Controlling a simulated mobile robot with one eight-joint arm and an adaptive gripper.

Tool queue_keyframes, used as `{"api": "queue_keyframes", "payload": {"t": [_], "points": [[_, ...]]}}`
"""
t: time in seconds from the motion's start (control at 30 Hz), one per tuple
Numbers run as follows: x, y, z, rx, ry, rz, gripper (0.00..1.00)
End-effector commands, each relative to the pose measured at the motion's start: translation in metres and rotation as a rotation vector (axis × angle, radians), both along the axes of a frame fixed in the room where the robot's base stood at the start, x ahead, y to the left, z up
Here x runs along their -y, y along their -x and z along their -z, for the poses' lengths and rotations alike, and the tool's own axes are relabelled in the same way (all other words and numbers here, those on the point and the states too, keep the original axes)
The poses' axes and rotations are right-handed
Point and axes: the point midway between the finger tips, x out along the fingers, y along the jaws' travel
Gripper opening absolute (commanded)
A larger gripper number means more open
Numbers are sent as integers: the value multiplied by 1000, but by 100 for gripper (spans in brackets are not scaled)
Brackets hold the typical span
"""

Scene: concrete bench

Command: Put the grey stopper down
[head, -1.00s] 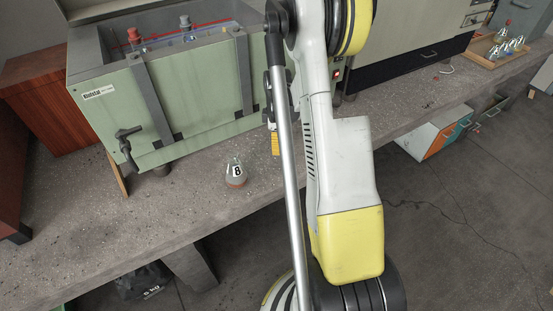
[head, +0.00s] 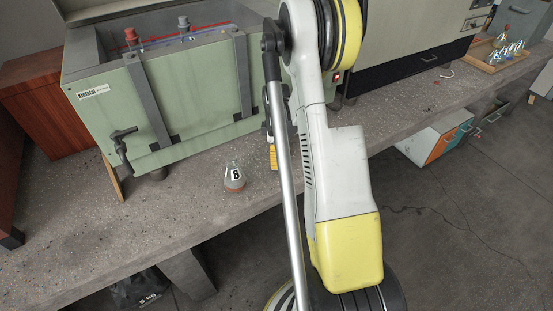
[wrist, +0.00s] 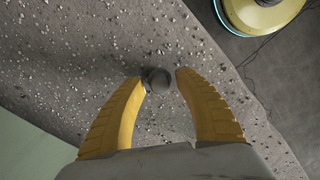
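The grey stopper (wrist: 159,82) is a small dark round piece. It lies between the fingertips of my gripper (wrist: 161,77) in the wrist view. It is close to the left finger, and a narrow gap shows between it and the right finger. The bench (wrist: 80,50) is beneath; whether the stopper rests on it is hard to tell. In the head view one yellow finger of my gripper (head: 273,155) shows low over the bench, partly hidden by my arm, and the stopper is hidden.
A labelled conical flask (head: 235,178) stands on the bench left of my gripper. The green bath (head: 160,105) stands behind, with red-topped and grey-topped vessels inside. A wooden tray (head: 478,60) of flasks is far right. The bench's front edge is near.

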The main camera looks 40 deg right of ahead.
Motion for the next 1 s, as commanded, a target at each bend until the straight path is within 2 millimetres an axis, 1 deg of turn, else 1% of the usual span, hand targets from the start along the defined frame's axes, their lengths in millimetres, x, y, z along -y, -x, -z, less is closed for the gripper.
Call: {"api": "queue_keyframes", "payload": {"t": [0.17,0.27,0.37,0.6,0.7,0.83,1.0], "points": [[0,0,-1,0,0,0,40],[0,0,-7,0,0,0,40],[0,0,-24,0,0,0,40],[1,-2,-81,0,0,0,40],[2,-2,-100,0,0,0,40],[2,-3,-116,0,0,0,40],[3,-3,-124,0,0,0,40]]}}
